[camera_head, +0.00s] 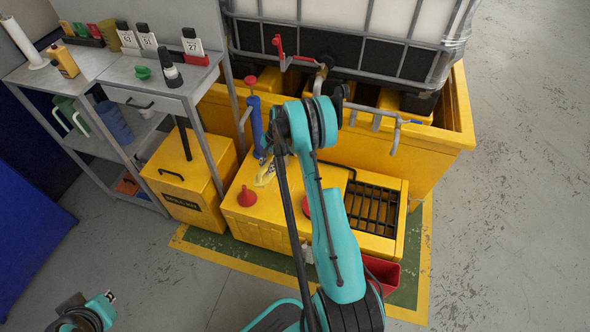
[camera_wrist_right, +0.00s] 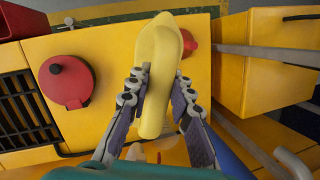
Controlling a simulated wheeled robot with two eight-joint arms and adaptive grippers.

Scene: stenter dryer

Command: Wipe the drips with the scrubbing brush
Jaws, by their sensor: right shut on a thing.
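My right gripper (camera_wrist_right: 158,92) is shut on a long pale-yellow object, which I take to be the scrubbing brush (camera_wrist_right: 158,55). It has a rounded, wider far end; any bristles are hidden. My right arm hides most of that gripper there. I cannot make out any drips.
A red round lid (camera_wrist_right: 70,80) and black grating (camera_head: 372,207) are on the box. Behind stands a yellow bund (camera_head: 440,140) under a caged tank. A blue hand pump (camera_head: 257,125) is close by. A grey bench (camera_head: 165,88) with bottles is left. Open floor lies right.

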